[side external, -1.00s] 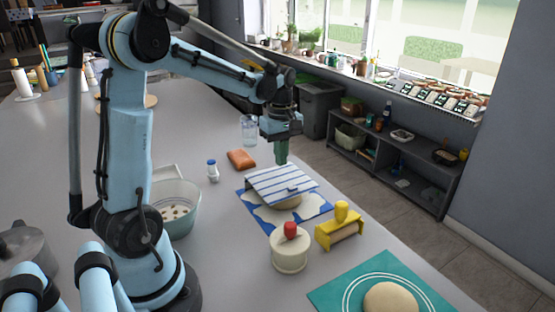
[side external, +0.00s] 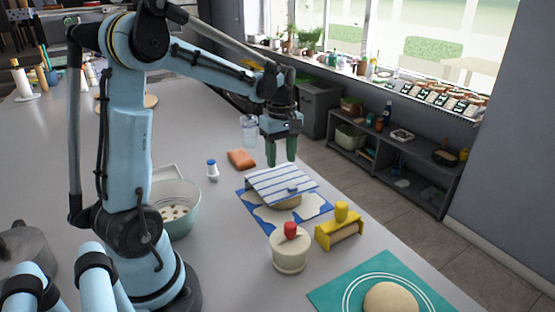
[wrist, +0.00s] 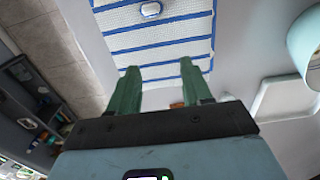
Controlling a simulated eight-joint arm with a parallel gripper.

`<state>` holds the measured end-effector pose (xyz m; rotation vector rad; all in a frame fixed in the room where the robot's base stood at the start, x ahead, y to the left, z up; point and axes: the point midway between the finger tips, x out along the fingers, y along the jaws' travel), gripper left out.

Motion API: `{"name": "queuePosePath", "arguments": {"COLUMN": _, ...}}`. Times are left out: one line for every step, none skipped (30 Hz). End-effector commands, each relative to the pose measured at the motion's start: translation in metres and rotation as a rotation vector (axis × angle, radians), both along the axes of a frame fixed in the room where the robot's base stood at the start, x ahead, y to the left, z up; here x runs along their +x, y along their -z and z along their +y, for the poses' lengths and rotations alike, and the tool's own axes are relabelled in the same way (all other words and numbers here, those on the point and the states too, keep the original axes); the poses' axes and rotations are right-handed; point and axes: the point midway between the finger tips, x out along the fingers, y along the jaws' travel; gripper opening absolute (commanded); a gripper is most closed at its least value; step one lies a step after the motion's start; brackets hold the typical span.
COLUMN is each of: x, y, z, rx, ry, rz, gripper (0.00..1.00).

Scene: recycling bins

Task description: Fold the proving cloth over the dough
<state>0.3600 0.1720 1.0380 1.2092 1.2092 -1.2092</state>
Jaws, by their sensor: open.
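The white proving cloth with blue stripes (side external: 282,181) lies over a pale dough (side external: 290,203) on a blue-and-white patterned mat (side external: 249,205). The dough's near side shows under the cloth's edge. A small blue-rimmed tab (side external: 293,189) sits near the cloth's near edge; it also shows at the top of the wrist view (wrist: 150,9). My gripper (side external: 281,163) is open and empty, its green fingers pointing down above the far edge of the cloth. In the wrist view my gripper (wrist: 158,68) has its fingertips apart, by the cloth's edge (wrist: 160,50).
A white canister with a red knob (side external: 290,252) and a yellow-handled roller tool (side external: 340,228) stand near the mat. A second dough (side external: 392,299) rests on a teal mat (side external: 335,289). An orange block (side external: 241,159), a small bottle (side external: 212,170) and a bowl (side external: 178,212) are to the left.

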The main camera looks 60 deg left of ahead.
Motion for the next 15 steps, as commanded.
{"name": "queuePosePath", "arguments": {"x": 0.0, "y": -0.003, "z": 0.0, "rx": 0.0, "ry": 0.0, "rz": 0.0, "gripper": 0.49}}
{"name": "queuePosePath", "arguments": {"x": 0.0, "y": -0.005, "z": 0.0, "rx": 0.0, "ry": 0.0, "rz": 0.0, "gripper": 0.49}}
{"name": "queuePosePath", "arguments": {"x": 0.0, "y": -0.008, "z": 0.0, "rx": 0.0, "ry": 0.0, "rz": 0.0, "gripper": 0.49}}
{"name": "queuePosePath", "arguments": {"x": 0.0, "y": -0.01, "z": 0.0, "rx": 0.0, "ry": 0.0, "rz": 0.0, "gripper": 0.49}}
{"name": "queuePosePath", "arguments": {"x": 0.0, "y": -0.012, "z": 0.0, "rx": 0.0, "ry": 0.0, "rz": 0.0, "gripper": 0.49}}
{"name": "queuePosePath", "arguments": {"x": 0.0, "y": -0.015, "z": 0.0, "rx": 0.0, "ry": 0.0, "rz": 0.0, "gripper": 0.49}}
{"name": "queuePosePath", "arguments": {"x": 0.0, "y": -0.017, "z": 0.0, "rx": 0.0, "ry": 0.0, "rz": 0.0, "gripper": 0.49}}
{"name": "queuePosePath", "arguments": {"x": 0.0, "y": -0.019, "z": 0.0, "rx": 0.0, "ry": 0.0, "rz": 0.0, "gripper": 0.49}}
{"name": "queuePosePath", "arguments": {"x": 0.0, "y": -0.022, "z": 0.0, "rx": 0.0, "ry": 0.0, "rz": 0.0, "gripper": 0.49}}
{"name": "queuePosePath", "arguments": {"x": 0.0, "y": -0.025, "z": 0.0, "rx": 0.0, "ry": 0.0, "rz": 0.0, "gripper": 0.49}}
{"name": "queuePosePath", "arguments": {"x": 0.0, "y": -0.027, "z": 0.0, "rx": 0.0, "ry": 0.0, "rz": 0.0, "gripper": 0.49}}
{"name": "queuePosePath", "arguments": {"x": 0.0, "y": -0.029, "z": 0.0, "rx": 0.0, "ry": 0.0, "rz": 0.0, "gripper": 0.49}}
{"name": "queuePosePath", "arguments": {"x": 0.0, "y": -0.032, "z": 0.0, "rx": 0.0, "ry": 0.0, "rz": 0.0, "gripper": 0.49}}
{"name": "queuePosePath", "arguments": {"x": 0.0, "y": -0.034, "z": 0.0, "rx": 0.0, "ry": 0.0, "rz": 0.0, "gripper": 0.49}}
{"name": "queuePosePath", "arguments": {"x": 0.0, "y": -0.037, "z": 0.0, "rx": 0.0, "ry": 0.0, "rz": 0.0, "gripper": 0.49}}
